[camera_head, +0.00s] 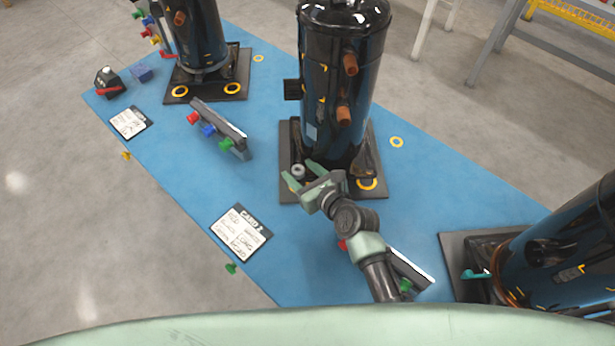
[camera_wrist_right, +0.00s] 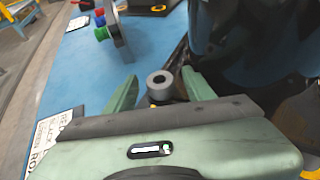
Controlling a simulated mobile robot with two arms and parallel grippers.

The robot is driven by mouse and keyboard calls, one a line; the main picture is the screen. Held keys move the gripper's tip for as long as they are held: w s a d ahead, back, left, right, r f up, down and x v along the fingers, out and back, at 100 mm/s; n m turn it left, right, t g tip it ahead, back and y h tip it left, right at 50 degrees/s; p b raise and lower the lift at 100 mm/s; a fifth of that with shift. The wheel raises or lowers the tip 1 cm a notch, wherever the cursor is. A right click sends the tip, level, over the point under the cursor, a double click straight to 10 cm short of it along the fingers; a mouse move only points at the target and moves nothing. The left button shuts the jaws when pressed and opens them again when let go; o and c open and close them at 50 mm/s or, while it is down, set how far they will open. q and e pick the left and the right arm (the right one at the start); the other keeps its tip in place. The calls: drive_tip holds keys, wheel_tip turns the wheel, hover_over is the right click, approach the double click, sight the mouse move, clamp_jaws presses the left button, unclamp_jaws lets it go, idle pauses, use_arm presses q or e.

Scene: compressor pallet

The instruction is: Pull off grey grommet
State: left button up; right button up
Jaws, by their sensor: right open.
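The grey grommet (camera_head: 298,171) is a small ring on the left front corner of the middle compressor's black base plate (camera_head: 291,137). It also shows in the right wrist view (camera_wrist_right: 160,86), between the two green fingertips. My right gripper (camera_head: 301,175) is open, with its fingers reaching to either side of the grommet; in the right wrist view the gripper (camera_wrist_right: 158,90) shows a gap on the left of the ring and the right finger close to it. I cannot tell whether a finger touches it. The middle compressor (camera_head: 335,100) stands upright behind the grommet. My left gripper is not in view.
A rack with coloured plugs (camera_head: 220,130) and a card (camera_head: 241,232) lie left on the blue mat (camera_head: 180,190). Another rack (camera_head: 410,268) is partly hidden by my right arm. Other compressors stand at the back left (camera_head: 200,40) and right (camera_head: 560,250).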

drive_tip(key=shift+w, duration=0.1)
clamp_jaws()
drive_tip(key=shift+f, duration=0.1)
idle(1.7)
